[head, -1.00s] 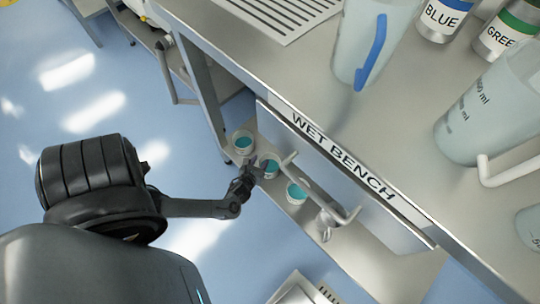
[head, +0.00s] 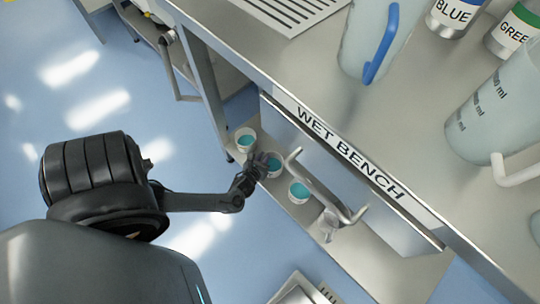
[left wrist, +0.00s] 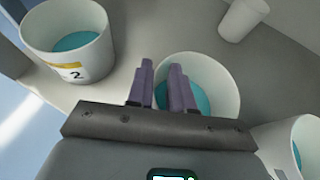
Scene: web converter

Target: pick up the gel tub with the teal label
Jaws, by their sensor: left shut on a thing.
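Three white tubs with teal contents stand in a row on the shelf below the wet bench. My left gripper (head: 264,163) is at the middle tub (head: 276,169). In the left wrist view, the fingers (left wrist: 161,69) are shut on this tub's near-left wall (left wrist: 226,82), one finger outside the rim and one inside. The tub looks upright; its label is hidden. The left-hand tub (left wrist: 68,48) bears a yellow-edged label with a "2"; it also shows in the head view (head: 245,141). The third tub (head: 299,191) stands to the right. My right gripper is not in view.
The wet bench front panel (head: 350,160) and its bar handle (head: 318,185) are close on the right of the gripper. Jugs and bottles stand on the bench top. Open floor lies left.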

